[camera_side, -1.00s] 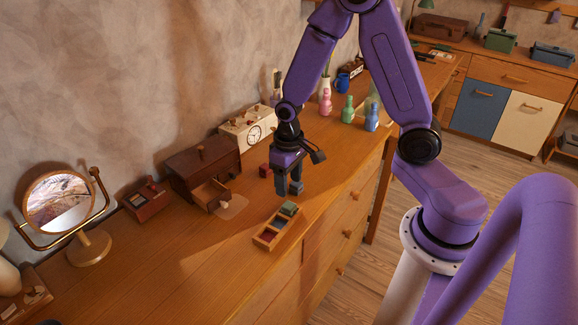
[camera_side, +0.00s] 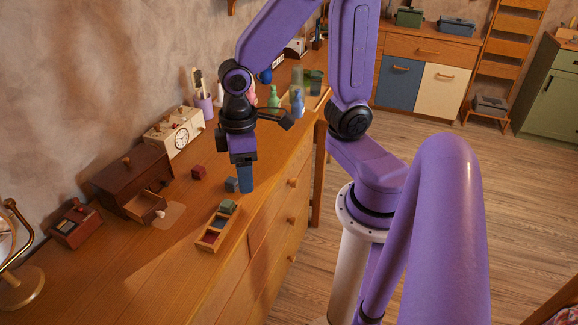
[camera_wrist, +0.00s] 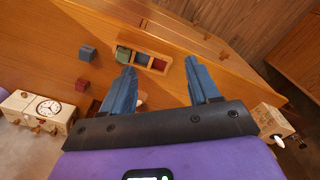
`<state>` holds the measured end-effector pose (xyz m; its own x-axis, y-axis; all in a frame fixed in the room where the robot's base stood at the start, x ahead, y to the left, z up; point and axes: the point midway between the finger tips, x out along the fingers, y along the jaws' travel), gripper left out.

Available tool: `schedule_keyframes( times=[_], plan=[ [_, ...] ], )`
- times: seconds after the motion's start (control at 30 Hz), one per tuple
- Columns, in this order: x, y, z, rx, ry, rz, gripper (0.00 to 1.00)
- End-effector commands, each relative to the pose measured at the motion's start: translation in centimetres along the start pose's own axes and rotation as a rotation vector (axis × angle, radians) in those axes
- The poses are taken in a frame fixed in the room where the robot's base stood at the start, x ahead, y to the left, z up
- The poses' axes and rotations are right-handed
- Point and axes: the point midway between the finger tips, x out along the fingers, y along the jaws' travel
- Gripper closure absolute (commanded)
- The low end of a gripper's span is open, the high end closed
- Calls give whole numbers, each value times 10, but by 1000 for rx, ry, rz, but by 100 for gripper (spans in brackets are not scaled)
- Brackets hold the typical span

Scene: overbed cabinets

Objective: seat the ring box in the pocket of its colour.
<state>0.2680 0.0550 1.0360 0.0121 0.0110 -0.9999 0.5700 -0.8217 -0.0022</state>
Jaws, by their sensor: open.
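A small blue-grey box (camera_side: 232,184) sits on the wooden dresser top just left of my gripper's fingers in the side view; it also shows in the wrist view (camera_wrist: 87,53). A dark red box (camera_side: 199,172) stands farther left and also shows in the wrist view (camera_wrist: 82,84). The wooden tray (camera_side: 200,246) has a row of pockets, with blue and red ones visible in the wrist view (camera_wrist: 150,68). A green box (camera_side: 228,207) sits in its far end pocket. My gripper (camera_side: 246,190) is open and empty beside the blue-grey box, its blue fingers apart in the wrist view (camera_wrist: 161,66).
A brown chest (camera_side: 130,180) with an open small drawer stands left of the boxes. Behind it is a cream clock (camera_side: 174,135). Several coloured bottles (camera_side: 298,103) stand beyond my gripper. The dresser's front edge runs close to the tray's right.

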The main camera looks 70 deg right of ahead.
Motion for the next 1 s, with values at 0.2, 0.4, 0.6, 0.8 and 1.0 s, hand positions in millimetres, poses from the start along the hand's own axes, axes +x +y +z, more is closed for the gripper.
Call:
schedule_keyframes(
  times=[0.2,0.4,0.6,0.8,1.0],
  plan=[
    [-24,-39,46,-282,12,-6,40],
    [-34,-55,78,-446,14,-10,40],
    [-37,-58,87,-494,12,-11,40],
    [-37,-58,86,-493,12,-11,40],
    [-37,-58,86,-492,13,-11,40]
  ],
)
